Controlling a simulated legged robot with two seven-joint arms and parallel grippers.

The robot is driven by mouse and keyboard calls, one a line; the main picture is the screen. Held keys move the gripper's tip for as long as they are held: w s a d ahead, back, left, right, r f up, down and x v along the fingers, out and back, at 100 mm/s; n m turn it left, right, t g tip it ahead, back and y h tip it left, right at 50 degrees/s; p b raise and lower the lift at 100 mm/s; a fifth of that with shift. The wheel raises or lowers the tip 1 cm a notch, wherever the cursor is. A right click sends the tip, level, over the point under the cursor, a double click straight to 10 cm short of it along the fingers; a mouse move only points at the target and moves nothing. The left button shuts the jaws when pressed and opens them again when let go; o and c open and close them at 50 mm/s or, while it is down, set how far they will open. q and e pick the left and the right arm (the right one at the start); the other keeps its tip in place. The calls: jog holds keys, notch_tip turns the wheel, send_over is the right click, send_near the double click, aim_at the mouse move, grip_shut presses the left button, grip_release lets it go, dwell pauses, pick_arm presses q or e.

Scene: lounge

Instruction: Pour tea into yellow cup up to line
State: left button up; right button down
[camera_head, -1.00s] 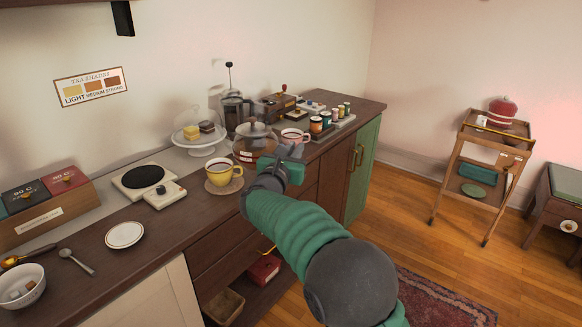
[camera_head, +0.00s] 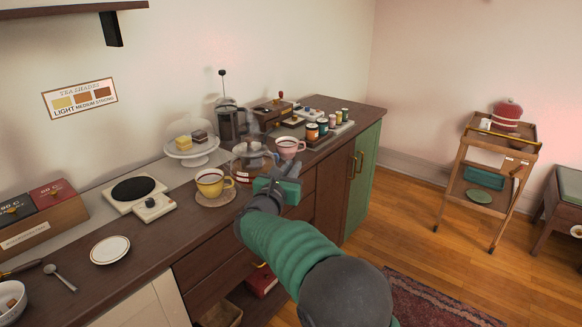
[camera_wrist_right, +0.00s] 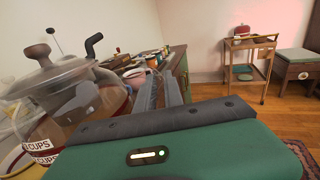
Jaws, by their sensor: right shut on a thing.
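The yellow cup (camera_head: 210,184) stands upright on a round coaster (camera_head: 215,198) on the counter, with dark reddish-brown liquid inside. The glass teapot (camera_head: 247,167) is just right of the cup. It also shows large in the wrist view (camera_wrist_right: 72,105), with its knobbed lid, amber tea and "CUPS" labels. My right gripper (camera_head: 275,183) is shut on the teapot at its right side; the grip itself is mostly hidden. Its dark fingers show in the wrist view (camera_wrist_right: 160,92). I cannot tell whether the pot touches the counter. My left gripper is not in view.
A pink cup (camera_head: 290,147) stands behind the teapot, near several small jars (camera_head: 323,126). A cake stand (camera_head: 192,152), a hot plate (camera_head: 134,190) and a white saucer (camera_head: 110,250) are to the left. A tea-shade card (camera_head: 80,98) hangs on the wall.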

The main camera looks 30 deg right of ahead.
jog(key=shift+a+f, duration=0.2)
jog(key=shift+a, duration=0.55)
jog(key=shift+d+n+p, duration=0.2)
jog(key=shift+n+p, duration=0.1)
jog(key=shift+p, duration=0.25)
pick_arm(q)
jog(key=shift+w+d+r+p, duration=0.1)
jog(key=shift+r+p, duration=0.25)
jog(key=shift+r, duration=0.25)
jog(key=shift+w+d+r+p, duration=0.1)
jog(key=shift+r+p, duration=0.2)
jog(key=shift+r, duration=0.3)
pick_arm(e)
jog(key=shift+s+d+r, duration=0.1)
jog(key=shift+d+r, duration=0.1)
jog(key=shift+r, duration=0.05)
pick_arm(q)
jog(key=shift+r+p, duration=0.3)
jog(key=shift+p, duration=0.05)
pick_arm(e)
jog(key=shift+a+r, duration=0.1)
jog(key=shift+r, duration=0.1)
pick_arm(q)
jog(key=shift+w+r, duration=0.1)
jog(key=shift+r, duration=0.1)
pick_arm(e)
jog(key=shift+r+n, duration=0.1)
jog(key=shift+n, duration=0.2)
